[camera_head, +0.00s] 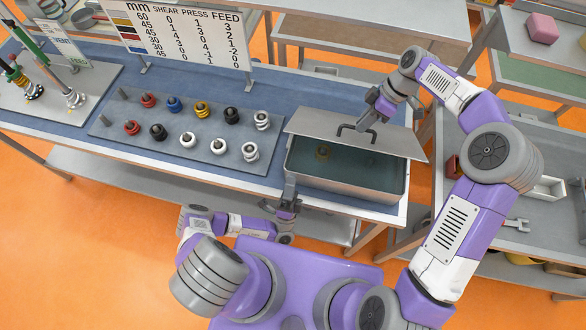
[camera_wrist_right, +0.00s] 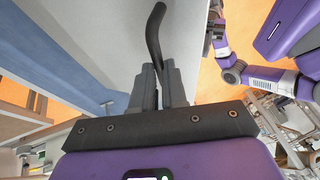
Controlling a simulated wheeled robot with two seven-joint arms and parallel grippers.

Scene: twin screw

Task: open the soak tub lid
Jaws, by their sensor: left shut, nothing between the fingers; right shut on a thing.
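The soak tub (camera_head: 345,192) is a grey metal box at the right end of the blue bench, with dark liquid inside. Its flat grey lid (camera_head: 395,145) is raised and tilted over the back part, leaving the front part open. My right gripper (camera_head: 366,121) is shut on the dark lid handle (camera_head: 346,128). In the right wrist view the handle (camera_wrist_right: 154,35) runs between the fingers (camera_wrist_right: 160,82). My left gripper (camera_head: 289,192) is shut and empty at the tub's front left corner; whether it touches the tub is unclear.
A grey plate (camera_head: 178,160) with several coloured and metal rings on pegs lies left of the tub. A sign (camera_head: 185,32) stands behind it. A tool stand (camera_head: 45,95) is at far left. A side shelf with a wrench (camera_head: 517,225) is on the right.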

